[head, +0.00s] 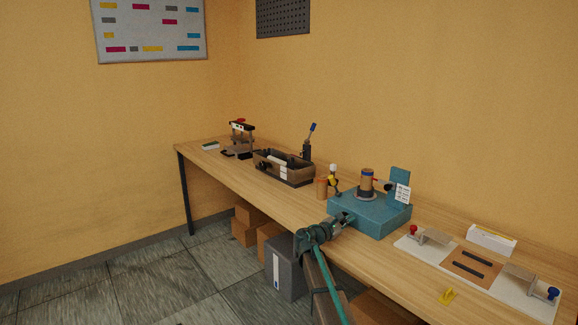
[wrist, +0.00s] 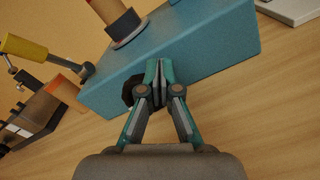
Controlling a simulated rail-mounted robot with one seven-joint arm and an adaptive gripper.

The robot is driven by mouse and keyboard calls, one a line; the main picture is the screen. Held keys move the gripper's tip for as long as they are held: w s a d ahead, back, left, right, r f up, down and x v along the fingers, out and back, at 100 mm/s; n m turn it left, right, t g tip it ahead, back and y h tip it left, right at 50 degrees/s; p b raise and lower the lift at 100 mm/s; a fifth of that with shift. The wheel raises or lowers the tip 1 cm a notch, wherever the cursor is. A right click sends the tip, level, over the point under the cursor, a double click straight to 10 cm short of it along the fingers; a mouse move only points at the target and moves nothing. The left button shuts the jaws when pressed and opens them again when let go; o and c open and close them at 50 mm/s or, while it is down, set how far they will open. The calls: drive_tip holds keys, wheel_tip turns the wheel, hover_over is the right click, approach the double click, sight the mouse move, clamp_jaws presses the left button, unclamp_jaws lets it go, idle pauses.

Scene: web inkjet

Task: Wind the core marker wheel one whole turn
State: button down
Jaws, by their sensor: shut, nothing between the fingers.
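The core marker is a teal box (head: 372,218) on the bench, with a brown core (head: 367,181) upright on a dark round base on top. A white card with markings (head: 402,194) stands at its right. In the wrist view the teal box (wrist: 215,50) fills the upper middle. A dark round knob, apparently the wheel (wrist: 129,90), shows at its front face, partly hidden behind my fingers. My gripper (wrist: 159,68) is shut and empty, its tips at the front face beside the wheel. I cannot tell whether they touch. The head view shows my gripper (head: 345,218) at the box's front left.
Further left is a dark open tray (head: 284,169). A white board with clamps (head: 477,268) lies to the right. Bare wood (wrist: 260,115) lies in front of the box.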

drive_tip(key=shift+s+r, duration=0.15)
drive_tip(key=shift+s+a, duration=0.1)
drive_tip(key=shift+s, duration=0.05)
drive_tip(key=shift+v, duration=2.75)
drive_tip(key=shift+r, duration=0.1)
